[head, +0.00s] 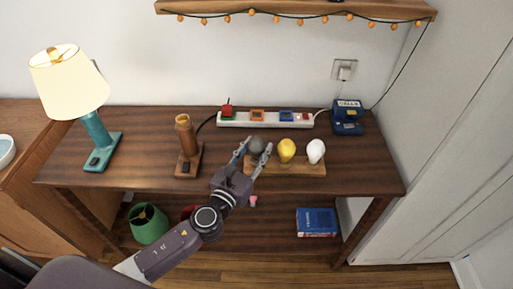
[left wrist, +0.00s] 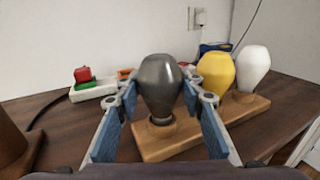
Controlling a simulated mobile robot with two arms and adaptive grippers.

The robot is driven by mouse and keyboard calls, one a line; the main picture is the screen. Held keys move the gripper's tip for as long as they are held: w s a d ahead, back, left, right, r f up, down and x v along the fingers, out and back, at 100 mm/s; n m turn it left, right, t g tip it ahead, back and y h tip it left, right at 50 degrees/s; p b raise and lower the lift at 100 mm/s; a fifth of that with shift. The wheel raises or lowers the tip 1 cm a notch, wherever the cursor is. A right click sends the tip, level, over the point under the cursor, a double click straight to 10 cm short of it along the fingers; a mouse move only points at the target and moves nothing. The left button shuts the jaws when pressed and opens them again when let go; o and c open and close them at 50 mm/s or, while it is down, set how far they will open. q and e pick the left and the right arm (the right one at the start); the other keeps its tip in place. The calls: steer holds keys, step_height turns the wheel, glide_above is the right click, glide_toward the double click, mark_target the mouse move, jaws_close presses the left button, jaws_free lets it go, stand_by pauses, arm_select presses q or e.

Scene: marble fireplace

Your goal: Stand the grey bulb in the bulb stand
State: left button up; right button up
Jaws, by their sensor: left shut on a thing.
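The grey bulb (head: 257,145) is upright at the left end of the wooden bulb stand (head: 290,169). My left gripper (head: 255,151) is shut on it, one finger on each side. In the left wrist view the grey bulb (left wrist: 160,85) stands between the fingers (left wrist: 160,95), its metal base at the left holder of the stand (left wrist: 222,124). I cannot tell whether the base is fully seated. A yellow bulb (head: 286,150) and a white bulb (head: 316,151) stand upright in the stand to the right. My right gripper is not in view.
A white power strip (head: 270,123) with coloured plugs lies behind the stand. A brown lamp base (head: 187,150) and a teal lamp (head: 93,125) stand to the left. A blue cells box (head: 347,113) is at the back right. The table's right front is clear.

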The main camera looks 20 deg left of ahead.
arm_select(q)
steer(key=shift+f, duration=0.3)
steer(key=o, duration=1.2)
steer(key=shift+c, duration=0.2)
steer(key=shift+s, duration=0.15)
steer(key=s, duration=0.4)
steer(key=s+a, duration=0.1)
steer(key=s, duration=0.6)
steer(key=shift+s+a, duration=0.3)
steer(key=shift+s, duration=0.05)
